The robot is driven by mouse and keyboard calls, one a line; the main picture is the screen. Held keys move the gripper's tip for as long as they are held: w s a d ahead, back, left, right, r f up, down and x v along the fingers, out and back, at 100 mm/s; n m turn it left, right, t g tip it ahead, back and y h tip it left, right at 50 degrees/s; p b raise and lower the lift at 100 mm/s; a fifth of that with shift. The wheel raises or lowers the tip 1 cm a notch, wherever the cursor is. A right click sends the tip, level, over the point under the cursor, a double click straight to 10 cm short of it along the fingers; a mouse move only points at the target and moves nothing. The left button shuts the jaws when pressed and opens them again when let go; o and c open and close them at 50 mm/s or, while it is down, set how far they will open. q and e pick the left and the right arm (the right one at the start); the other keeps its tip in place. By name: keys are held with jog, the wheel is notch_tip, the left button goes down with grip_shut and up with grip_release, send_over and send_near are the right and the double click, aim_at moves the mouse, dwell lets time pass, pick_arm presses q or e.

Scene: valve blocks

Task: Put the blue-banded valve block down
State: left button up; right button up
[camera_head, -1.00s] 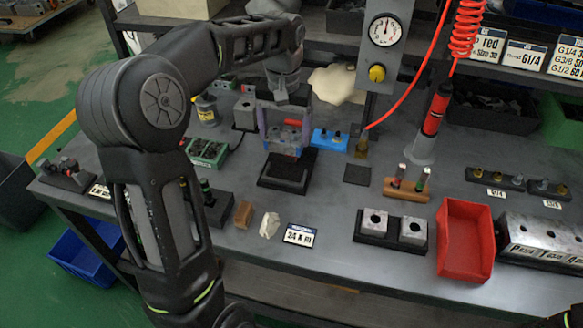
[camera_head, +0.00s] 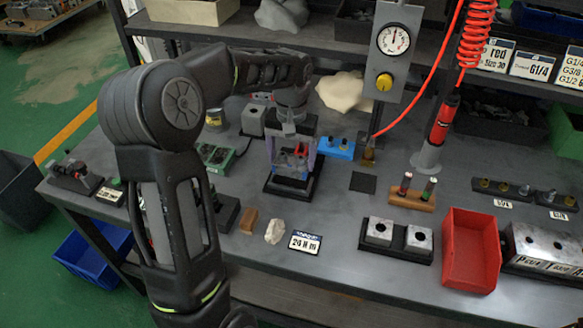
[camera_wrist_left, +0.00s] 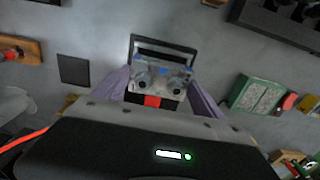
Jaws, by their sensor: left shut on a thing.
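My left gripper (camera_head: 292,165) is shut on the valve block (camera_head: 291,160), a grey block with red parts. In the left wrist view the block (camera_wrist_left: 160,77) sits between the two purple-grey fingers, with a small blue mark and two round ports showing. A black square stand (camera_head: 292,187) is directly under the block in the head view, and its dark rim (camera_wrist_left: 165,46) shows beyond the block in the wrist view. The block is at or just above the stand; I cannot tell whether they touch. The fingers partly hide the block. My right gripper is not in view.
A blue block (camera_head: 340,149) stands close to the right, and a green box (camera_head: 213,156) is on the left. A flat dark pad (camera_head: 363,182), a wooden holder (camera_head: 411,198) and a red bin (camera_head: 470,250) lie further right. Bare bench surrounds the pad.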

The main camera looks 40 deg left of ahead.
aim_at(292, 161)
pick_arm(q)
jog(key=shift+f, duration=2.05)
jog(key=shift+f, duration=0.2)
jog(key=o, duration=2)
notch_tip(292, 161, up, 12)
jog(key=shift+r, duration=0.2)
